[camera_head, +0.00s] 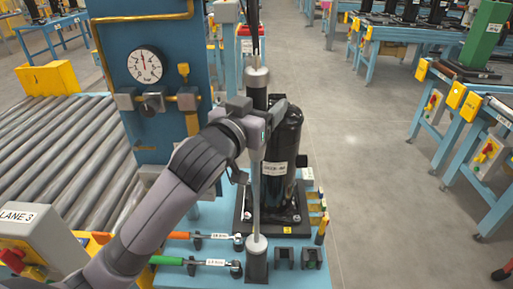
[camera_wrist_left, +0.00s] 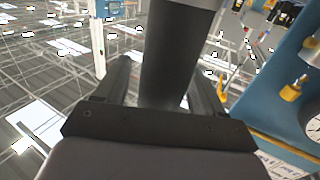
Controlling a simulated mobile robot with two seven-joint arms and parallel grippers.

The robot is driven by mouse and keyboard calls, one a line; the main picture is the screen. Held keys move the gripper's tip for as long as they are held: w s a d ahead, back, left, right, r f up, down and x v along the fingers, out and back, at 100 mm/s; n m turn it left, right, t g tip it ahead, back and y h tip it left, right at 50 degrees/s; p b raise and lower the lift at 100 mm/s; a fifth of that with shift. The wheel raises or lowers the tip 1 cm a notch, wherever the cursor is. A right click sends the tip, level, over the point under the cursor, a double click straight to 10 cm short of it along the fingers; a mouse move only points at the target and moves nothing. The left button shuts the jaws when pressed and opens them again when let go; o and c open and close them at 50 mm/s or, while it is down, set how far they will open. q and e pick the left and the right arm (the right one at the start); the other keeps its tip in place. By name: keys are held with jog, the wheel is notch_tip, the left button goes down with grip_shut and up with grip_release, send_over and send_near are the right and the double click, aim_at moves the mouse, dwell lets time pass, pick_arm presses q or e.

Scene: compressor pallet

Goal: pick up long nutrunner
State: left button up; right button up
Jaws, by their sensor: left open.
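The long nutrunner (camera_head: 257,77) stands upright in the middle of the head view, with a grey collar, a dark body and a long thin shaft below. Its lower end is at a dark holder (camera_head: 257,267) on the blue bench. My left gripper (camera_head: 259,108) is at the dark body, below the grey collar, and hides part of it. In the left wrist view the dark nutrunner body (camera_wrist_left: 172,60) stands between the two open fingers. Contact with the fingers cannot be made out. My right gripper is not in view.
A black compressor (camera_head: 284,150) stands close behind the nutrunner. A blue column with a gauge (camera_head: 145,65) rises to the left, beside a roller conveyor (camera_head: 50,150). An orange-handled wrench (camera_head: 205,236) and a green-handled wrench (camera_head: 200,262) lie on the bench. Open floor is to the right.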

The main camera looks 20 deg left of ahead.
pick_arm(q)
grip_shut()
jog(key=shift+r, duration=0.25)
jog(key=shift+r, duration=0.15)
